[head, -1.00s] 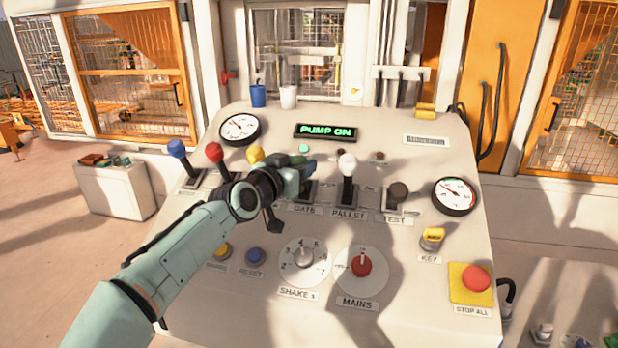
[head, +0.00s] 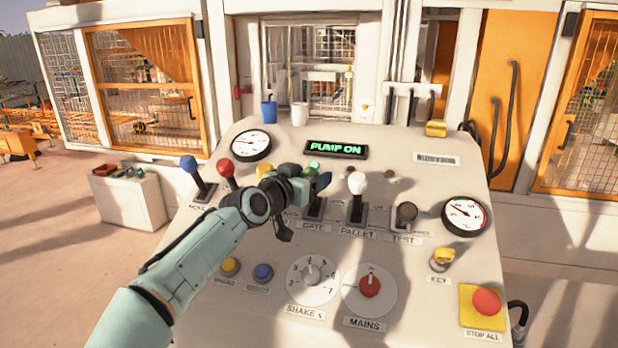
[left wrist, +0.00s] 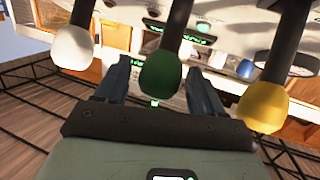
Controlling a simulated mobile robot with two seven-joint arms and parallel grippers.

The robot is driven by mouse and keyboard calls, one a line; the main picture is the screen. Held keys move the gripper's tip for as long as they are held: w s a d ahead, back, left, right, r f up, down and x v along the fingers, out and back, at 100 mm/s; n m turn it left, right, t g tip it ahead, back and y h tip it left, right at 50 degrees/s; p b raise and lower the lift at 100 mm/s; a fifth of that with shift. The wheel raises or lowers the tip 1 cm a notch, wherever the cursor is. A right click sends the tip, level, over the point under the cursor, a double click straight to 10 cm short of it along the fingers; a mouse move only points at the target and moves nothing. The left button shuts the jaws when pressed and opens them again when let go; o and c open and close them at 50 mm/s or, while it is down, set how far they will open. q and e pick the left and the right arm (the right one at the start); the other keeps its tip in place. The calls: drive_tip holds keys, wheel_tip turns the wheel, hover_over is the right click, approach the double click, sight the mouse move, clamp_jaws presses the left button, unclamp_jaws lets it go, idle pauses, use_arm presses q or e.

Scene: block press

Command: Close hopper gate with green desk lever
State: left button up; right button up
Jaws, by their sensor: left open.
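The green lever knob (left wrist: 160,74) hangs between the two fingers of my left gripper (left wrist: 157,66) in the left wrist view. The fingers are apart, one on each side of the knob, and a gap seems to show on both sides. In the head view my left gripper (head: 320,184) is over the GATE lever slot (head: 315,208) and hides the green knob. The white PALLET lever (head: 358,184) stands just right of it; it also shows in the left wrist view (left wrist: 72,47). I cannot pick out the hopper gate. My right gripper is out of view.
The yellow lever knob (left wrist: 262,107) is close on the other side of the green one. Red (head: 225,168) and blue (head: 189,163) levers stand further left. The display (head: 336,149) reads PUMP ON.

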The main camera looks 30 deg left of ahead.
use_arm(q)
drive_tip(key=s+r+b, duration=0.1)
drive_tip(key=s+b, duration=0.4)
drive_tip(key=s, duration=0.8)
drive_tip(key=shift+a+r+b, duration=0.2)
drive_tip(key=shift+r+b, duration=0.1)
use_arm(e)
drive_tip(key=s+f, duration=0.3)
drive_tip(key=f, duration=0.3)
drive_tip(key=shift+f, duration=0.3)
